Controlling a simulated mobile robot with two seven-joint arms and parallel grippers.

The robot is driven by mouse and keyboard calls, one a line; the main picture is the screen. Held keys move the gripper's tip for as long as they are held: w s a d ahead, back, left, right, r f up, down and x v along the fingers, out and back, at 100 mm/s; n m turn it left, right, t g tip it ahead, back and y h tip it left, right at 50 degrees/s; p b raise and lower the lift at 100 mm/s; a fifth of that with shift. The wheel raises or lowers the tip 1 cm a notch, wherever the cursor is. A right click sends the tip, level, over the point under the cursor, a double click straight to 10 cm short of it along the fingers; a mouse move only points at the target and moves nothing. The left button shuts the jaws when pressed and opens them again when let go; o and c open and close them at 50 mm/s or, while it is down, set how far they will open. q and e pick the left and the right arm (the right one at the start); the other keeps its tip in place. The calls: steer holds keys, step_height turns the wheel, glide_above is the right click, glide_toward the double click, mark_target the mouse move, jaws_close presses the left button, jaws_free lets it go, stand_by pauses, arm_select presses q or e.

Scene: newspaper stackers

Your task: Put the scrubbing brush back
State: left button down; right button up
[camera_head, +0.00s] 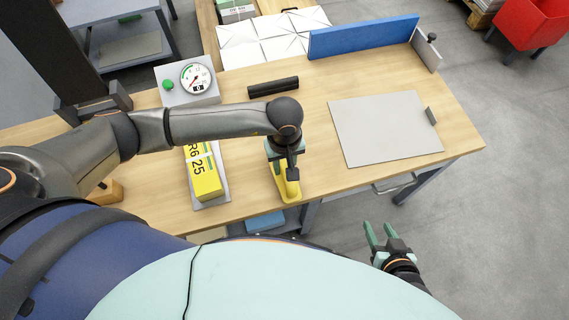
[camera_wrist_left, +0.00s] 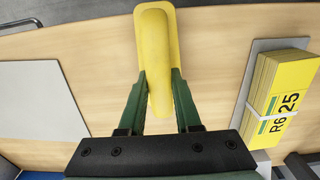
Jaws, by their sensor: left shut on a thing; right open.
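The yellow scrubbing brush (camera_head: 290,190) is under my left gripper (camera_head: 282,162), near the front edge of the wooden table (camera_head: 255,190). In the left wrist view the brush (camera_wrist_left: 155,45) is between the two green fingers of the left gripper (camera_wrist_left: 159,85), which are shut on its handle. Its wider base shows under the far end of the handle; the bristles are hidden. I cannot tell whether it touches the table. My right gripper (camera_head: 381,234) is open and empty, out over the floor in front of the table.
A strapped yellow bundle (camera_head: 207,180) lies on a grey plate left of the brush, with a dial gauge box (camera_head: 195,72) behind. A black bar (camera_head: 273,87) lies farther back. A grey board (camera_head: 385,125) and a blue upright panel (camera_head: 360,37) are to the right. Bare wood lies between.

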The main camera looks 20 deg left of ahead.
arm_select(q)
steer(key=shift+f, duration=0.25)
steer(key=shift+f, duration=0.2)
steer(key=c, duration=0.6)
jaws_free()
step_height(320, 180, up, 12)
steer(key=shift+r, duration=0.25)
